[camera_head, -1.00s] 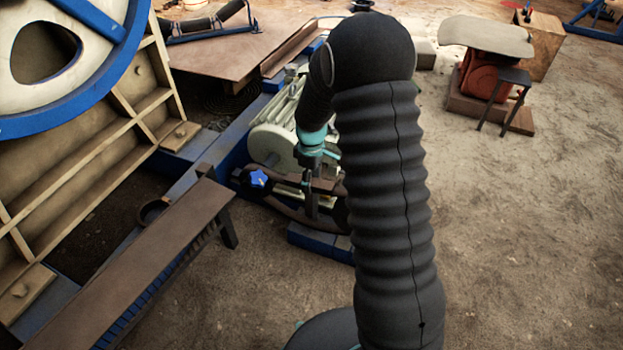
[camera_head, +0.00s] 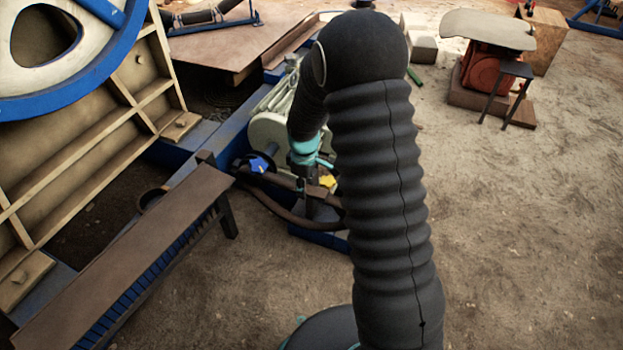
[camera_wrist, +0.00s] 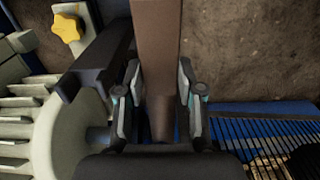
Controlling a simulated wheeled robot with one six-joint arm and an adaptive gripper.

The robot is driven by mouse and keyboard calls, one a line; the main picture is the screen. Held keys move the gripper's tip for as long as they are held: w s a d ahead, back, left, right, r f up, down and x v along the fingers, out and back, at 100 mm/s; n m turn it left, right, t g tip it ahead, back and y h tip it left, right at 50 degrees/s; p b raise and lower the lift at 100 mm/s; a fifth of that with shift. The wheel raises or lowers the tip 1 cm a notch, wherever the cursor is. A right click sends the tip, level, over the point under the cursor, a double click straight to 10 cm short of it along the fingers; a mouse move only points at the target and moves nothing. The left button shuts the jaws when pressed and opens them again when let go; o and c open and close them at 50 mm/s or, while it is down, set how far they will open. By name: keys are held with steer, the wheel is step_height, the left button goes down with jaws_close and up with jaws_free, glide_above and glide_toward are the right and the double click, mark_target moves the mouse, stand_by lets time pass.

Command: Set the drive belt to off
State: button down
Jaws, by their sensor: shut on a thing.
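The drive belt (camera_head: 275,207) is a dark brown band low on the blue frame, beside a pale wheel (camera_head: 266,132). My gripper (camera_wrist: 159,72) is shut on the belt, with one finger on each side of the brown band (camera_wrist: 156,28) in the wrist view. In the head view my gripper (camera_head: 312,190) is small and partly hidden by my arm. A blue star knob (camera_head: 258,164) sits left of it, and a yellow star knob (camera_head: 327,181) just right of it. My arm hides the belt's right end.
A long brown-topped bench (camera_head: 150,245) stands at left, near the large blue-rimmed flywheel (camera_head: 75,60). An orange machine (camera_head: 483,75) and small stool (camera_head: 510,88) stand at back right. The dirt floor at right is clear.

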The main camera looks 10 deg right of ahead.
steer(key=shift+s+a+f, duration=0.15)
steer(key=shift+s+f, duration=0.05)
steer(key=shift+s, duration=0.05)
steer(key=c, duration=0.7)
jaws_free()
steer(key=shift+a, duration=0.1)
steer(key=shift+w+d, duration=0.1)
steer(key=shift+d, duration=0.1)
steer(key=shift+r, duration=0.2)
step_height(320, 180, up, 12)
steer(key=shift+f, duration=0.2)
